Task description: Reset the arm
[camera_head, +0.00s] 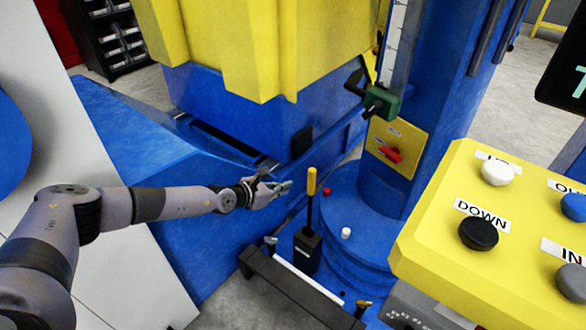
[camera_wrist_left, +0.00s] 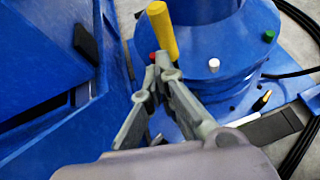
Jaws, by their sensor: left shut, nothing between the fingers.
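My left gripper (camera_head: 284,187) reaches in from the left in the head view, its fingers closed together and empty. Its tips point at a lever with a yellow handle (camera_head: 311,182), a black rod and a black base box (camera_head: 307,250). In the head view a small gap shows between the tips and the lever, which stands nearly upright. In the left wrist view the closed fingertips (camera_wrist_left: 164,66) overlap the lower end of the yellow handle (camera_wrist_left: 162,30). The lever's rod is hidden there behind the fingers. My right gripper is not in view.
A blue column carries a yellow plate (camera_head: 396,150) with a red switch, and a green clamp (camera_head: 381,102) above it. Red (camera_head: 327,191) and white (camera_head: 346,232) knobs sit on the round blue base. A yellow button panel (camera_head: 440,225) stands at right. A large blue machine body lies behind my gripper.

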